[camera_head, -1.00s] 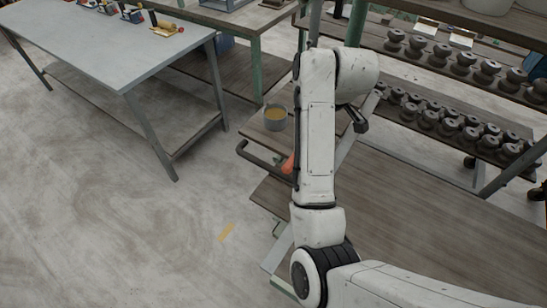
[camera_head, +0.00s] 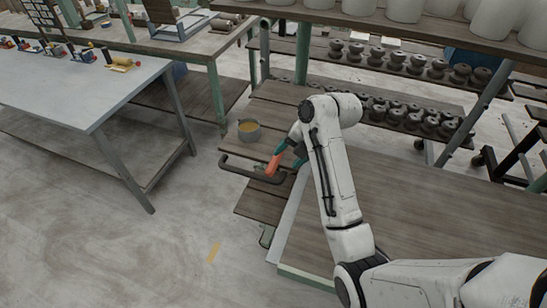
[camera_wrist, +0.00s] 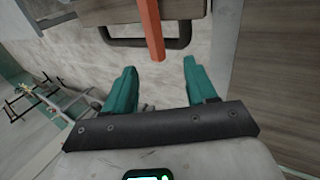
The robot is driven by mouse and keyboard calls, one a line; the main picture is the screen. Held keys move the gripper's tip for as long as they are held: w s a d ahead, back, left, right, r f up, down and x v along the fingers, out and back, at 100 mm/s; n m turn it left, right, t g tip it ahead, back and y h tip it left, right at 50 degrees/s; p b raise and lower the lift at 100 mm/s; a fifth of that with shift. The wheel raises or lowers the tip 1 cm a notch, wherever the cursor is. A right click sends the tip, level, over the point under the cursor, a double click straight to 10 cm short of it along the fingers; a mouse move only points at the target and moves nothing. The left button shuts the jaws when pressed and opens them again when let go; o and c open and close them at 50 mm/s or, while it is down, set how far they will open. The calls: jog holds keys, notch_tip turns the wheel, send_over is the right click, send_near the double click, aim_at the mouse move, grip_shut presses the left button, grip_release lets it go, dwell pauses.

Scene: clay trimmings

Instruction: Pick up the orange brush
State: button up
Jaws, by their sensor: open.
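The orange brush (camera_head: 273,166) shows at the left end of the wooden cart, by its dark handle. In the wrist view the orange brush (camera_wrist: 150,28) comes down from the top edge, and its lower end is just ahead of the gap between my fingertips. Its far end is out of that view. My gripper (camera_head: 287,156) is beside the brush, with its teal fingers partly hidden by my arm. In the wrist view my gripper (camera_wrist: 159,66) has its fingers wide apart, with nothing between them.
The dark cart handle (camera_head: 235,171) curves close by. A grey table (camera_head: 90,92) stands at left. Racks of dark clay pieces (camera_head: 400,62) stand behind. Floor at lower left is free.

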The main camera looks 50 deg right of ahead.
aim_at(274, 165)
jog(key=x, duration=0.2)
jog(key=shift+w+f, duration=0.2)
jog(key=shift+f, duration=0.05)
jog(key=shift+w+d+p+x, duration=0.15)
jog(key=shift+p+x, duration=0.25)
jog(key=shift+x, duration=0.9)
jog(key=shift+w+d+p+x, duration=0.15)
jog(key=shift+p+x, duration=0.25)
jog(key=shift+x, duration=0.85)
jog(key=shift+r, duration=0.1)
grip_shut()
